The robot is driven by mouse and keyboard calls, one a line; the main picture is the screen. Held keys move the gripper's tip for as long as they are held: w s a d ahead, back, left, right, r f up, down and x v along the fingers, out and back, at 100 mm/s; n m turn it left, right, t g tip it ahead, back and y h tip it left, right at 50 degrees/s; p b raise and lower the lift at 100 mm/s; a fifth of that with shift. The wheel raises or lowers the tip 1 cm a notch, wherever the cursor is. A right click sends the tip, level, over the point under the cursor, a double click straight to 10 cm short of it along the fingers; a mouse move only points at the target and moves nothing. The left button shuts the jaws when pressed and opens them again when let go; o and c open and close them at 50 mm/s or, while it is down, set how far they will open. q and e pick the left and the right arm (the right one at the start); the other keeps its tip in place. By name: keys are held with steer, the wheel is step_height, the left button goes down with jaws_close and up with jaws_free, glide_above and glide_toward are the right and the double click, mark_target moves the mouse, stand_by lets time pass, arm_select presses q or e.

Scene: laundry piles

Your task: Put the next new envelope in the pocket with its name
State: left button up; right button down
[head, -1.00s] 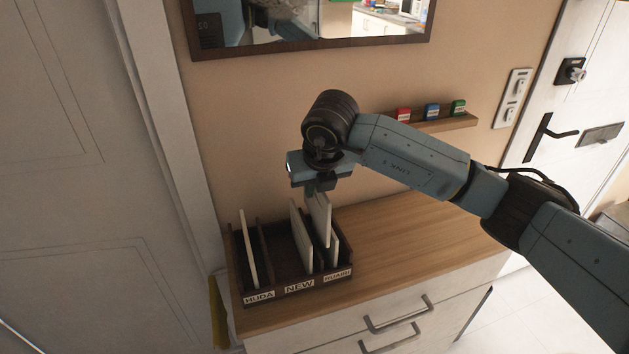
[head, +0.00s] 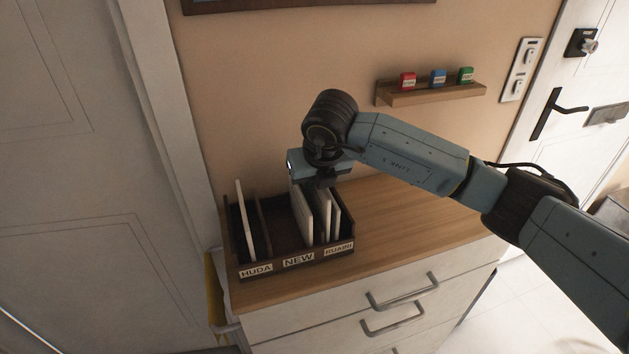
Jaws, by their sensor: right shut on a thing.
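A dark wooden sorter (head: 285,271) stands on the left of the cabinet top. Its front labels read HUDA (head: 256,271), NEW (head: 298,260) and a right one that looks like KUABU (head: 339,248). One white envelope (head: 245,222) stands in the HUDA pocket. Several white envelopes (head: 303,218) stand close together across the NEW and right pockets; exact pockets are hard to tell. My right gripper (head: 322,184) points down over the right pocket, shut on the top of a white envelope (head: 322,212) that is down in the sorter. The fingertips are partly hidden. My left gripper is out of view.
The wooden cabinet top (head: 410,217) is bare to the right of the sorter. A wall shelf (head: 430,94) holds red, blue and green blocks behind my arm. A framed mirror's lower edge (head: 300,4) is above. A yellow item (head: 214,290) hangs at the cabinet's left side.

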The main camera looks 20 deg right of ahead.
steer(key=c, duration=1.5)
jaws_free()
steer(key=v, duration=1.3)
steer(key=shift+s+r, duration=0.1)
steer(key=shift+r, duration=0.05)
